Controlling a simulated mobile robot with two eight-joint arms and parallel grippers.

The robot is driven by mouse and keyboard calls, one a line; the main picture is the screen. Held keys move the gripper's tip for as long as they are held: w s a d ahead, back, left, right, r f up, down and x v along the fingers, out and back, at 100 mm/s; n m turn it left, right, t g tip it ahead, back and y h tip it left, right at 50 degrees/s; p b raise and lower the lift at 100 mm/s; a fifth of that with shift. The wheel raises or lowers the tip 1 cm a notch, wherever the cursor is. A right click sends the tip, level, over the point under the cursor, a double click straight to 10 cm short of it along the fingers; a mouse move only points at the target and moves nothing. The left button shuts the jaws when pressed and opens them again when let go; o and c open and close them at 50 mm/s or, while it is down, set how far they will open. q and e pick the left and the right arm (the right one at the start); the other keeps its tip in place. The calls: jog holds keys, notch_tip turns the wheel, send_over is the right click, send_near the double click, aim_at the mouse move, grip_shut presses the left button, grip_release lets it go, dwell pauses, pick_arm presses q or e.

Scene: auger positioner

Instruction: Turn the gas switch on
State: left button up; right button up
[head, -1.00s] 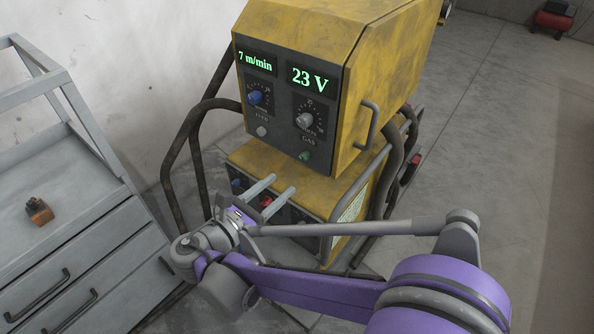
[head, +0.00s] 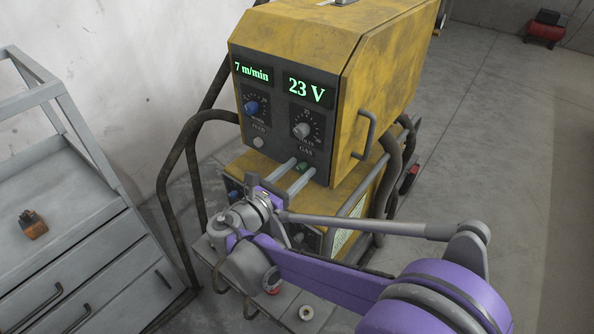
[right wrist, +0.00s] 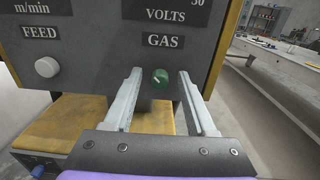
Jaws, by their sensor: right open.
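The gas switch is a small green knob (head: 302,167) under the GAS label on the dark front panel of the yellow welder (head: 385,70). It also shows in the right wrist view (right wrist: 160,78), with a pale mark on its face. My right gripper (head: 300,168) is open, its two pale fingers pointing at the panel. In the right wrist view the knob appears between the fingertips (right wrist: 160,76), with a gap on each side. I cannot tell whether the tips reach around it. My left gripper is not in view.
A white FEED button (right wrist: 47,67) is left of the switch. A blue knob (head: 251,107) and a grey volts knob (head: 301,130) are above. Dark tube rails (head: 165,185) flank the welder.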

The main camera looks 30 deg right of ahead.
grip_shut()
dwell(0.6)
jog(key=m+p, duration=0.1)
jog(key=m, duration=0.3)
jog(key=m+p, duration=0.1)
jog(key=m, duration=0.3)
jog(key=shift+m, duration=0.3)
jog(key=m, duration=0.4)
jog(key=shift+s+p, duration=0.1)
jog(key=shift+p, duration=0.25)
jog(key=m, duration=0.5)
jog(key=shift+f+p, duration=0.1)
jog(key=shift+p, duration=0.25)
